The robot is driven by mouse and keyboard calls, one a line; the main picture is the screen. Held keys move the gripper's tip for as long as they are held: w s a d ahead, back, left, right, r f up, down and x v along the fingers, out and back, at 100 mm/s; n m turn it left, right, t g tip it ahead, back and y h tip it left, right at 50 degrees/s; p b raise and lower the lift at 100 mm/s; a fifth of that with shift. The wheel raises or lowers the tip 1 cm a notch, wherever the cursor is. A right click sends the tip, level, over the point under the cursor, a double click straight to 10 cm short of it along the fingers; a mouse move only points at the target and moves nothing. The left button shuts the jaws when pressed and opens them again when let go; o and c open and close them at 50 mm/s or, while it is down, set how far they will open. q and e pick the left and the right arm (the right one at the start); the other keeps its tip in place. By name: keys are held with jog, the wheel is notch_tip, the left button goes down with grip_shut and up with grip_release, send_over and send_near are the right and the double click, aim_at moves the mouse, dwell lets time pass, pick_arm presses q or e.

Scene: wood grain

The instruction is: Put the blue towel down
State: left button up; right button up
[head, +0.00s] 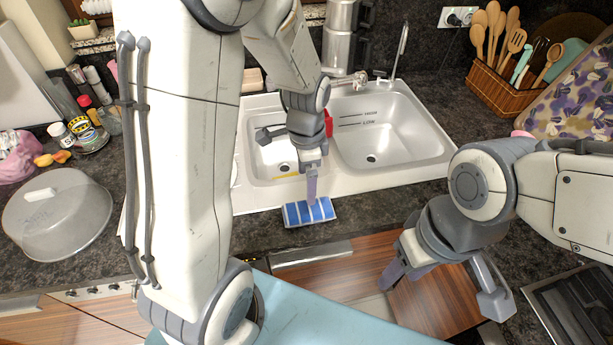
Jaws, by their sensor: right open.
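The blue towel (294,216) is a small folded cloth with blue and white stripes. It lies on the dark counter just in front of the sink. My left gripper (312,201) points down at the towel, with its fingertips at the towel's upper middle. The fingers line up in this view, so I cannot tell whether they are apart, or whether they touch or grip the cloth. My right gripper (440,296) is open and empty, to the right of the towel and in front of the counter edge.
The white double sink (408,135) with its tap (401,52) is behind the towel. A clear domed cover (60,218) and several jars stand on the left. A utensil basket (505,85) is at the back right. Bare counter (380,213) lies right of the towel.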

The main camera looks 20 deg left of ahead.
pick_arm(q)
jog(key=s+d+r+n, duration=0.1)
jog(key=s+d+r, duration=0.2)
jog(key=s, duration=0.3)
jog(key=s+d+r+n, duration=0.1)
jog(key=s+d+r, duration=0.1)
jog(key=s+d, duration=0.3)
jog(key=s+d+r+n+h, duration=0.1)
jog(key=s+d+r+n, duration=0.1)
jog(key=s, duration=0.5)
jog(key=d+r, duration=0.1)
jog(key=d, duration=0.1)
jog(key=shift+d+r, duration=0.3)
jog(key=shift+d, duration=0.05)
